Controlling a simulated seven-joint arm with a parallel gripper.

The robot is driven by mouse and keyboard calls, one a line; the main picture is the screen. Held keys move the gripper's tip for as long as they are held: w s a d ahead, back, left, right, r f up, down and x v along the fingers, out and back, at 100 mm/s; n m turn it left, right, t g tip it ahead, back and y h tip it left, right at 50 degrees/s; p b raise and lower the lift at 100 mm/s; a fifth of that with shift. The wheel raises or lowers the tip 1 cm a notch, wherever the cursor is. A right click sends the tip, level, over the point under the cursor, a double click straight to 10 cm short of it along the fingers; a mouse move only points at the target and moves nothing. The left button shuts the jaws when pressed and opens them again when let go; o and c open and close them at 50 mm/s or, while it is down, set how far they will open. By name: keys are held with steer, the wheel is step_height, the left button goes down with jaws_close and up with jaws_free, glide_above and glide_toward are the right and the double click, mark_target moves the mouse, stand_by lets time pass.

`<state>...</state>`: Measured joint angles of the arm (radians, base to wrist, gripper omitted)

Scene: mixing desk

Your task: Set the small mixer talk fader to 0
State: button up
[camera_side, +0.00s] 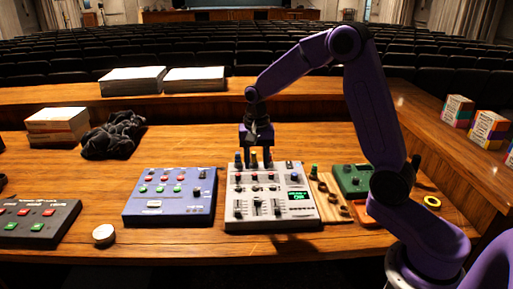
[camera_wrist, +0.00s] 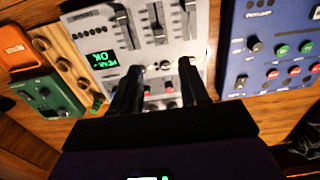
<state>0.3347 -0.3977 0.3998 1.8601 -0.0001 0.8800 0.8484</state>
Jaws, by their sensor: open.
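The small mixer (camera_side: 247,222) is a light grey console in the middle of the desk. It has several knobs at the back, a green-lit display (camera_side: 298,195) on the right and upright faders (camera_side: 258,207) at the front. I cannot read which fader is talk. In the wrist view the mixer (camera_wrist: 85,22) appears turned round, with the faders (camera_wrist: 156,28) at the top and the display (camera_wrist: 101,58) at left. My gripper (camera_side: 257,150) is open and points down over the mixer's back knob rows. In the wrist view its fingertips (camera_wrist: 161,66) stand apart, with small knobs between them.
A blue panel (camera_side: 170,211) lies left of the mixer and a dark button box (camera_side: 38,222) further left. A white knob (camera_side: 104,234) sits at the front.

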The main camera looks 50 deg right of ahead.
steer(key=shift+r, duration=2.15)
steer(key=shift+a, duration=0.1)
steer(key=s+a+r+n, duration=0.1)
steer(key=s+a+n, duration=0.85)
steer(key=s, duration=0.45)
steer(key=s+d+f+n, duration=0.1)
steer(key=s+d+n, duration=0.1)
steer(key=s+n, duration=1)
steer(key=s, duration=0.6)
steer(key=shift+s+d, duration=0.15)
steer(key=shift+s, duration=0.1)
